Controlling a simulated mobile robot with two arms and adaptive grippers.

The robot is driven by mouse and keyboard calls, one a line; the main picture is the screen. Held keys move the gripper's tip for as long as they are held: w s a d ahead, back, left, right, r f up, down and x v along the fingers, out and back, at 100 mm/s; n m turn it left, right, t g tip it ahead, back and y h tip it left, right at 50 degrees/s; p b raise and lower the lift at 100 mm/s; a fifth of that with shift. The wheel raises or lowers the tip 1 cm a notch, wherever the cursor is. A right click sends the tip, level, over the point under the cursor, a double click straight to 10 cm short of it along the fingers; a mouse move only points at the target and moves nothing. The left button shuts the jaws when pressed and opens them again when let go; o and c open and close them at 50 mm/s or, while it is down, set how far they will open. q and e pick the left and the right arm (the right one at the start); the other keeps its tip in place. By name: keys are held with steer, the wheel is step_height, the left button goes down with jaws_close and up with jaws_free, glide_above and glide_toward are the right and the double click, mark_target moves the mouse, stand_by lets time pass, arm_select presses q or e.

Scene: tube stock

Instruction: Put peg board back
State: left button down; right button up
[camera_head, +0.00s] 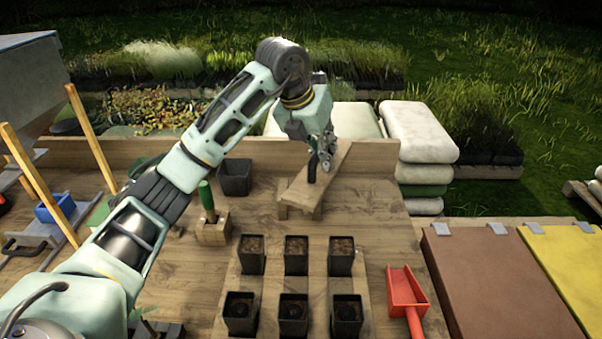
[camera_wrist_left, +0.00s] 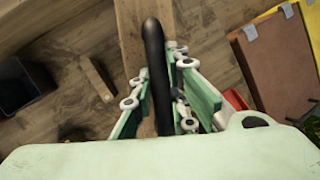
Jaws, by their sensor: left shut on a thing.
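The peg board (camera_head: 332,177) looks like a narrow wooden plank, slanted in the head view, with small wooden blocks at its lower end. My left gripper (camera_head: 321,152) is at its upper part, shut on a dark curved handle. In the left wrist view the black handle (camera_wrist_left: 155,70) stands between the fingers of my left gripper (camera_wrist_left: 160,95), with a strip of wood (camera_wrist_left: 128,35) behind it. I cannot tell whether the board touches the bench. My right gripper is not in view.
The wooden bench (camera_head: 190,270) holds several black pots with soil (camera_head: 296,255), an empty dark pot (camera_head: 235,178), a green-handled tool (camera_head: 207,200) in a wooden block (camera_head: 213,232), and a red scoop (camera_head: 405,290). A low back wall (camera_head: 375,158) and stacked sacks (camera_head: 418,130) stand behind.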

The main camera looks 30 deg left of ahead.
arm_select(q)
steer(key=w+a+f+p, duration=0.2)
steer(key=a+f, duration=0.4)
steer(key=f, duration=0.2)
steer(key=shift+a+p, duration=0.35)
steer(key=shift+a, duration=0.05)
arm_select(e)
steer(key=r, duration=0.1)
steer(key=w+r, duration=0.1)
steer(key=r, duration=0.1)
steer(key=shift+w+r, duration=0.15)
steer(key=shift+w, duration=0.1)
arm_select(q)
steer(key=shift+f, duration=0.2)
steer(key=shift+w+f+b, duration=0.1)
steer(key=shift+f+b, duration=0.25)
steer(key=shift+f, duration=0.2)
steer(key=c, duration=1.8)
jaws_free()
steer(key=shift+o, duration=0.6)
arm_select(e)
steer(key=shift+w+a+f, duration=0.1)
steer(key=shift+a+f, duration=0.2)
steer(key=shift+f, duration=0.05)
